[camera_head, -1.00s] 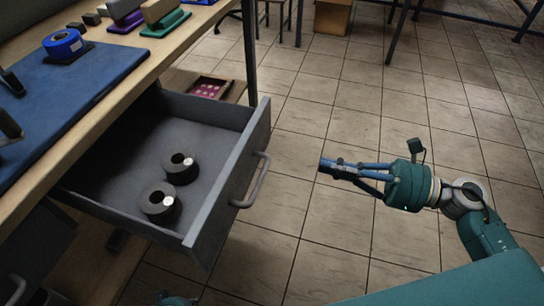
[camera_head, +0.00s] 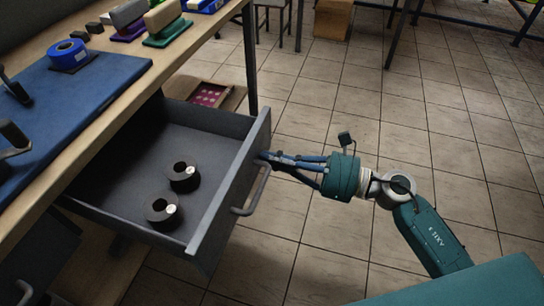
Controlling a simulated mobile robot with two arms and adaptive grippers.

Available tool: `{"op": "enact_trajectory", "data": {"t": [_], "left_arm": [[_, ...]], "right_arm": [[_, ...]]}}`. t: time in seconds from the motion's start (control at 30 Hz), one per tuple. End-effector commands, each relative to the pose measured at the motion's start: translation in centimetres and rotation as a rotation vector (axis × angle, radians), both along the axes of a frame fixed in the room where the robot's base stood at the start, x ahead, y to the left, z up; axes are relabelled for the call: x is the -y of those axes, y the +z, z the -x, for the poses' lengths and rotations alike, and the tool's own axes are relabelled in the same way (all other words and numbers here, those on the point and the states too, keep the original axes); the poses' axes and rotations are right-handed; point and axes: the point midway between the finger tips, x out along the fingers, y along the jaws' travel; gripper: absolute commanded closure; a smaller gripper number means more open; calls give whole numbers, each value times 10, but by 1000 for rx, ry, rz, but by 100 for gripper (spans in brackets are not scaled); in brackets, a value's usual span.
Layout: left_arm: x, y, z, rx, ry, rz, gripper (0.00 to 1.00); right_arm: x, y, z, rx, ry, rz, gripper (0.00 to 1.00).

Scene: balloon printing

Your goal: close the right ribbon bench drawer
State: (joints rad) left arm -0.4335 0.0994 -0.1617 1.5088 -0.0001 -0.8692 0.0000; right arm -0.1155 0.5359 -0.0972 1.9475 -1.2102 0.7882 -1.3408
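The grey ribbon bench drawer (camera_head: 225,196) is pulled far out from under the bench top. Its bar handle (camera_head: 252,192) is on the outer face. Two dark ribbon rolls, one (camera_head: 184,178) farther back and one (camera_head: 163,212) nearer, lie inside. My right gripper (camera_head: 266,156) looks shut and empty, its fingers close together. It points left, with its tips at the drawer's outer face, above the handle. I cannot tell whether they touch it. My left gripper is not in view.
The wooden bench top (camera_head: 115,95) carries a blue mat (camera_head: 85,100), a blue tape roll (camera_head: 68,53) and stamp-like blocks (camera_head: 165,22). A small tray (camera_head: 210,95) sits on a lower shelf behind the drawer. The tiled floor (camera_head: 340,235) around my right arm is clear.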

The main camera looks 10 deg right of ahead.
Motion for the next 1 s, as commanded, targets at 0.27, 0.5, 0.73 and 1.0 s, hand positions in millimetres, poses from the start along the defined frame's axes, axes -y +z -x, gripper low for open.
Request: {"op": "enact_trajectory", "data": {"t": [0.27,0.5,0.73,1.0], "left_arm": [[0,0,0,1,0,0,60],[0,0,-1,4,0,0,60],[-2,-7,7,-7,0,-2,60],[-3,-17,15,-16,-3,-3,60]], "right_arm": [[-2,0,-1,0,0,-1,100],[-23,2,-14,3,1,-2,100],[-71,3,-41,4,2,-1,100],[-137,2,-79,4,2,0,100]]}}
